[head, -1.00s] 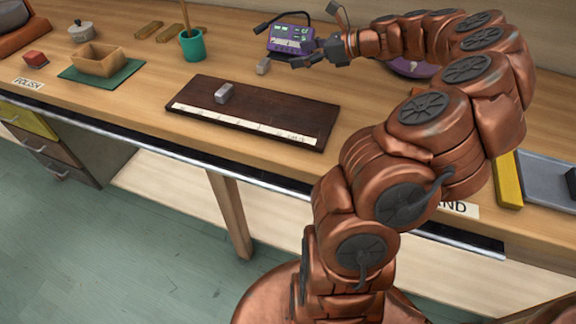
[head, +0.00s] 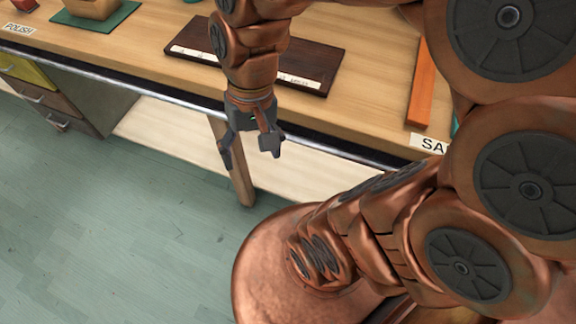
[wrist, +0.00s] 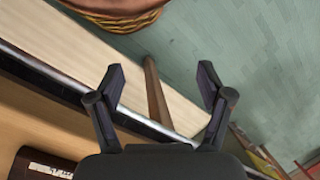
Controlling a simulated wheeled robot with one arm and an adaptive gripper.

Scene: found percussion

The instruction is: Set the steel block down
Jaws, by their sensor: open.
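My gripper (head: 248,158) hangs open and empty in front of the workbench edge, pointing down, over the floor side. In the wrist view its two fingers (wrist: 162,82) are spread apart with nothing between them. The dark wooden board (head: 322,62) with a pale marked strip (head: 200,54) lies on the bench behind my arm. A corner of the board also shows in the wrist view (wrist: 20,165). No steel block shows in either view now; my arm covers part of the board.
The bench's metal front edge (head: 150,93) runs behind my gripper. A wooden leg (head: 238,185) stands below. An orange bar (head: 422,85) lies at right near a label (head: 430,143). A wooden tray (head: 92,8) on a green mat (head: 112,19) is at upper left. The floor at left is clear.

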